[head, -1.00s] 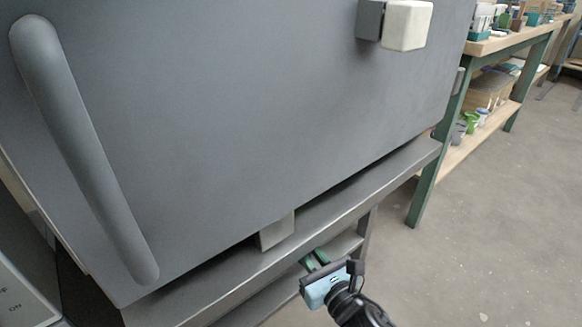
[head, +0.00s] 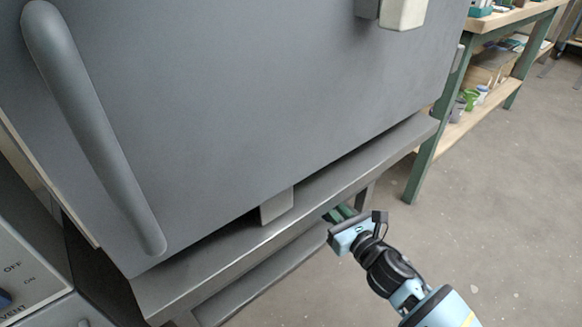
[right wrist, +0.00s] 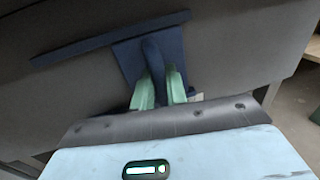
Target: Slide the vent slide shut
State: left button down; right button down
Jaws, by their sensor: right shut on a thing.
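The vent slide (right wrist: 128,64) is a dark blue plate with an upright tab, below a long dark blue rail (right wrist: 90,42) on a grey surface in the right wrist view. My right gripper's green fingers (right wrist: 159,88) are shut on the tab, one on each side. In the head view my right gripper (head: 340,213) is at the kiln stand's front edge, right of the metal bracket. There the slide is hidden, so I cannot tell how far it is open. My left gripper is not in view.
The large grey kiln (head: 260,110) with a long handle (head: 95,130) sits on a metal stand (head: 310,204). A control panel (head: 25,270) marked OFF, ON and VENT is at lower left. A green-legged shelf (head: 428,165) stands at right. Floor between is clear.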

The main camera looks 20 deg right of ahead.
jog(key=c, duration=1.5)
grip_release()
jog(key=shift+s, duration=0.1)
jog(key=shift+s+d+p, duration=0.2)
jog(key=shift+s+p, duration=0.1)
jog(key=shift+s, duration=0.95)
jog(key=shift+s+d+p, duration=0.15)
jog(key=shift+s+p, duration=0.2)
jog(key=shift+s, duration=0.9)
jog(key=shift+s+d+p, duration=0.2)
jog(key=shift+s+p, duration=0.1)
jog(key=shift+s, duration=0.95)
